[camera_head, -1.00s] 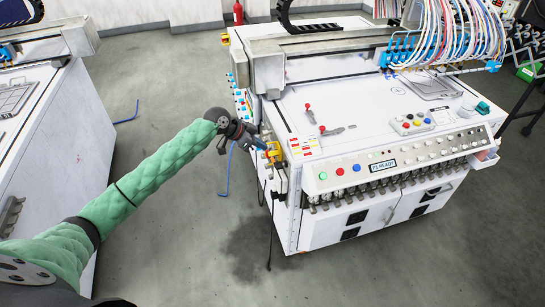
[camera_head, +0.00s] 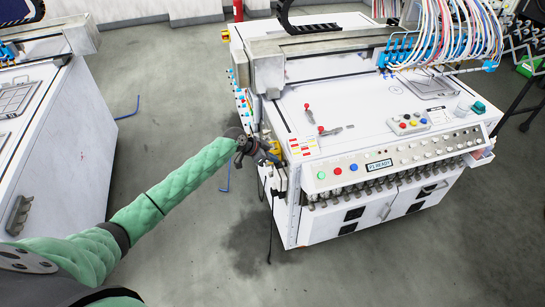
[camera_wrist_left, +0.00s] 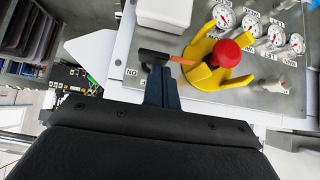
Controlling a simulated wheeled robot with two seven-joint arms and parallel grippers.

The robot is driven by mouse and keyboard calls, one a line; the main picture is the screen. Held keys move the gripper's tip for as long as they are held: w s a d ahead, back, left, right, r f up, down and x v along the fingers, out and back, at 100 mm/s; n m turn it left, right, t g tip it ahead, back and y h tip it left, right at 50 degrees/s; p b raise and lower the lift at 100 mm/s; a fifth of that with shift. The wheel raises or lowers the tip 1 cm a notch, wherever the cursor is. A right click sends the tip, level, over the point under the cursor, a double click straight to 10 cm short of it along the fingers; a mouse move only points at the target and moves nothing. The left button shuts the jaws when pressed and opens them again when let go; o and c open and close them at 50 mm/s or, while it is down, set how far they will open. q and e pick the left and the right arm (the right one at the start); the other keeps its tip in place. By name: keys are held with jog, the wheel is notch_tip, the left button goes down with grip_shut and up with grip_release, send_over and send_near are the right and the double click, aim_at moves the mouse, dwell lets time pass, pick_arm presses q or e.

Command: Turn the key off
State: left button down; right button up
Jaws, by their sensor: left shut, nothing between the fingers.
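My left gripper (camera_head: 263,152) is at the left side of the white machine, beside its side panel. In the left wrist view the left gripper (camera_wrist_left: 160,76) is shut, its fingers together and nothing between them. Its tips are at or just below a small dark bar (camera_wrist_left: 153,56), with an orange-brown strip (camera_wrist_left: 182,60) running right from it. Whether the bar is the key, and whether the fingers touch it, I cannot tell. A red mushroom button (camera_wrist_left: 227,53) in a yellow guard (camera_wrist_left: 200,78) is right of the tips. My right gripper is in no view.
The side panel (camera_wrist_left: 215,100) carries several white gauges (camera_wrist_left: 224,17) and a white box (camera_wrist_left: 165,13). The machine's front panel (camera_head: 405,160) has coloured buttons and a display. Another white machine (camera_head: 75,140) stands at the left, with open grey floor (camera_head: 180,210) between them.

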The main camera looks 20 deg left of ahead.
pick_arm(q)
jog(key=shift+f, duration=0.1)
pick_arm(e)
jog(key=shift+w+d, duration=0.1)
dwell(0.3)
